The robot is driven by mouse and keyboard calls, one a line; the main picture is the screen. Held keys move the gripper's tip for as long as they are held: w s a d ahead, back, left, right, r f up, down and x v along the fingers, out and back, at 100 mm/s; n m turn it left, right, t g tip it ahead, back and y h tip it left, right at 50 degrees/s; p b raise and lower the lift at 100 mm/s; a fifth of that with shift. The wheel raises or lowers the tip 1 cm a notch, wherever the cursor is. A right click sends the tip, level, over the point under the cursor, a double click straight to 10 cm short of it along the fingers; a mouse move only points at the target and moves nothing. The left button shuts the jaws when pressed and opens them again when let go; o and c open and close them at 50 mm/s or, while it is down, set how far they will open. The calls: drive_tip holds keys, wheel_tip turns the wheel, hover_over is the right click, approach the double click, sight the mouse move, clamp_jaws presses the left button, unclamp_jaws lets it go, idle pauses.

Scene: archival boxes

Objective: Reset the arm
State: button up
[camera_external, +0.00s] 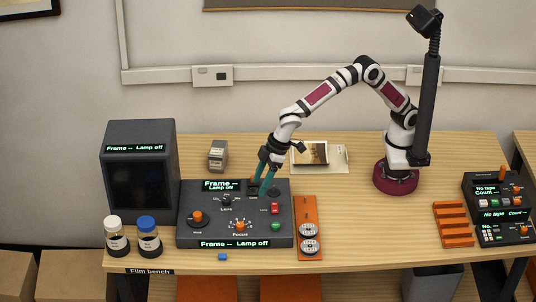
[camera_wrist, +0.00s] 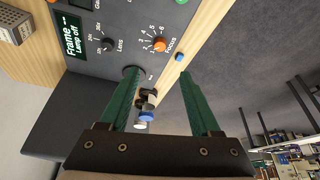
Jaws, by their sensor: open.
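My gripper (camera_external: 263,182) has two green fingers and hangs low over the back right part of the dark film console (camera_external: 265,239). In the wrist view my gripper (camera_wrist: 158,78) is open, with its fingers apart and nothing held between them. The arm reaches left across the wooden table from its dark red base at the right. The console's displays read "Frame -- Lamp off". I cannot tell whether the fingertips touch the console.
A dark monitor (camera_external: 140,180) stands left, with white-capped (camera_external: 115,238) and blue-capped (camera_external: 148,238) bottles before it. An orange reel holder (camera_external: 306,212), an orange rack (camera_external: 453,224) and tape counters (camera_external: 497,190) lie right. A photo (camera_external: 312,153) and a grey box (camera_external: 218,155) lie behind.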

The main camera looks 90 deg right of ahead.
idle(0.4)
drive_tip(key=s+d+r+m+g, duration=0.1)
drive_tip(key=s+d+r+m, duration=0.15)
drive_tip(key=s+d, duration=0.6)
drive_tip(key=s+d+r+m+g, duration=0.2)
drive_tip(key=s+d+r, duration=0.1)
drive_tip(key=s+d, duration=0.55)
drive_tip(key=s+d+f+m, duration=0.2)
drive_tip(key=s, duration=0.7)
drive_tip(key=s+d+f+m+g, duration=0.1)
drive_tip(key=s+d+m, duration=0.1)
drive_tip(key=s, duration=0.7)
drive_tip(key=shift+s+d+f+g+y, duration=0.3)
drive_tip(key=shift+d+f, duration=0.05)
drive_tip(key=shift+d, duration=0.15)
